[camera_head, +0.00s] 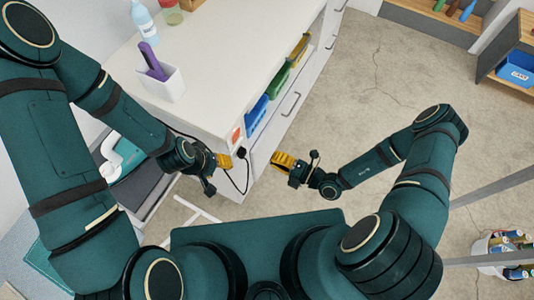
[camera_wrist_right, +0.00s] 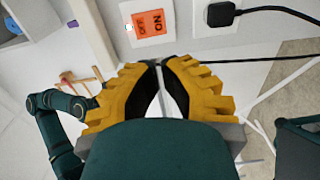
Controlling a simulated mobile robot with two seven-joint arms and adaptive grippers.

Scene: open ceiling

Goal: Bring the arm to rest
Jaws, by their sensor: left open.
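My left gripper (camera_head: 224,161), with yellow fingers, is at the end of the arm from the left, by the near corner of the white counter. It is open and I see nothing in it. My right gripper (camera_head: 281,159) hangs over the floor right of the cabinet. In the right wrist view its yellow fingers (camera_wrist_right: 158,63) meet at the tips with nothing between them. An orange OFF/ON switch (camera_wrist_right: 151,23) is beyond these fingertips, apart from them; it also shows in the head view (camera_head: 236,134).
A black plug (camera_wrist_right: 222,14) with a cord sits beside the switch. The white counter (camera_head: 220,60) holds a white cup (camera_head: 163,84) with a purple item, and a bottle (camera_head: 144,20). A bucket of cans (camera_head: 492,258) stands at right. Open floor (camera_head: 355,95) lies between.

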